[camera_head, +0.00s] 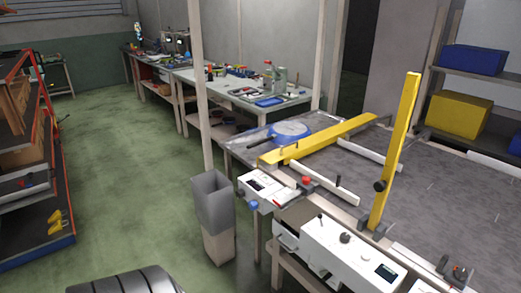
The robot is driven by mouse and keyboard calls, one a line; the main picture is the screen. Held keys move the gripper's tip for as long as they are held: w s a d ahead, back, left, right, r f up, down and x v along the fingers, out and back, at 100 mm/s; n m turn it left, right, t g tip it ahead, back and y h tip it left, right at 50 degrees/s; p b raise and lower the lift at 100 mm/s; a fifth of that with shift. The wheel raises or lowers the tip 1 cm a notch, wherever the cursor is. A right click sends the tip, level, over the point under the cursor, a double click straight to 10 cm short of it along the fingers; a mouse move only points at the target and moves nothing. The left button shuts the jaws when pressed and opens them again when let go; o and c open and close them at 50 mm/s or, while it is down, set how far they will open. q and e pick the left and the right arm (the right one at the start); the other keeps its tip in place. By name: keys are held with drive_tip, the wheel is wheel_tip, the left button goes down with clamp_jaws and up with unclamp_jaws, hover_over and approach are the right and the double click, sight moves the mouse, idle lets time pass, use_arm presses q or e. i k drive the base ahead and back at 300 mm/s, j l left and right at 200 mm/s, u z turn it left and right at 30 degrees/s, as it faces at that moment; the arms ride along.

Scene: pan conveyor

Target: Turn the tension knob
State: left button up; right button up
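Several knobs show on the conveyor, and I cannot tell which is the tension knob. A black knob (344,238) sits on top of the white control box (325,251) at the front. A blue knob (254,204) is on the smaller white box (262,188) to its left, with a red knob (306,181) near that box. Another black knob (380,185) is on the upright yellow bar (397,150), and a dark knob (459,272) is at the lower right. Neither of my grippers is in view.
A grey bin (213,202) stands left of the conveyor. A shelf rack (35,210) is at far left; green floor (125,185) between is clear.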

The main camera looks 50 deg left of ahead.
sight(240, 194)
drive_tip(key=u, duration=1.7)
